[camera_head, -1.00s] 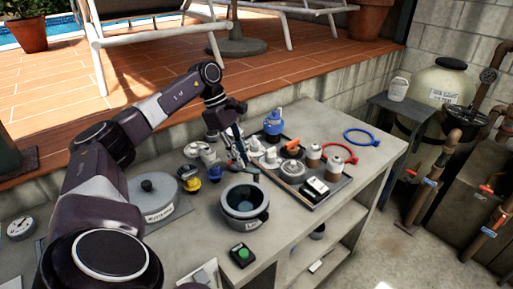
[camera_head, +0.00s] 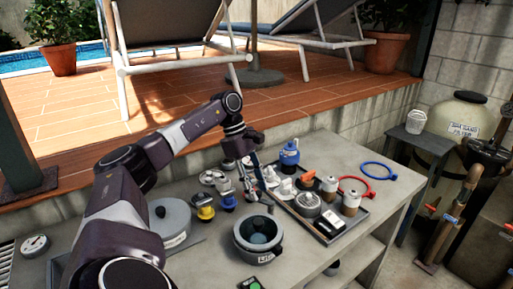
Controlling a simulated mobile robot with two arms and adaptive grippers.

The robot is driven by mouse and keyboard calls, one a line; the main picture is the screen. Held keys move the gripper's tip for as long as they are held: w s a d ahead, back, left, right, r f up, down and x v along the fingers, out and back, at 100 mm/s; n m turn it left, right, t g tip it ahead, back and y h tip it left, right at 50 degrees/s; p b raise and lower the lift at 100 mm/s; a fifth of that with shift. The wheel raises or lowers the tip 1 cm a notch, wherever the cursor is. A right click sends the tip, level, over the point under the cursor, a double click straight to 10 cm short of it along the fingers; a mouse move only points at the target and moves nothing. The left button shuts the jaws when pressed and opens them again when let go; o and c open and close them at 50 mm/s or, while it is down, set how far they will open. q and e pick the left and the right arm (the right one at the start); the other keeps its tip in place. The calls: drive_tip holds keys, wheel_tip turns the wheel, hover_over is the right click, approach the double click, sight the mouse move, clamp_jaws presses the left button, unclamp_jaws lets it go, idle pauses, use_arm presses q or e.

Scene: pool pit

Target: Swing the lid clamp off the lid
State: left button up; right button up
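A round grey pot (camera_head: 247,246) with side lugs and a white label stands at the front middle of the bench. Its top shows a dark teal round area; I cannot tell whether this is a clear lid or an opening. A wide grey lidded pan (camera_head: 168,214) with a knob and label sits to its left, partly behind my arm. I cannot pick out a clamp for certain on either. My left gripper (camera_head: 262,194) points down just behind the pot, apart from its rim as far as I can see. Its fingers look close together, too small to judge. My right gripper is out of view.
Yellow (camera_head: 205,212) and blue small fittings sit left of the gripper. A gauge (camera_head: 35,245) lies far left.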

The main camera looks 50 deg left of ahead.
use_arm(q)
drive_tip(key=v, duration=1.2)
drive_tip(key=shift+s+d, duration=0.1)
idle(0.6)
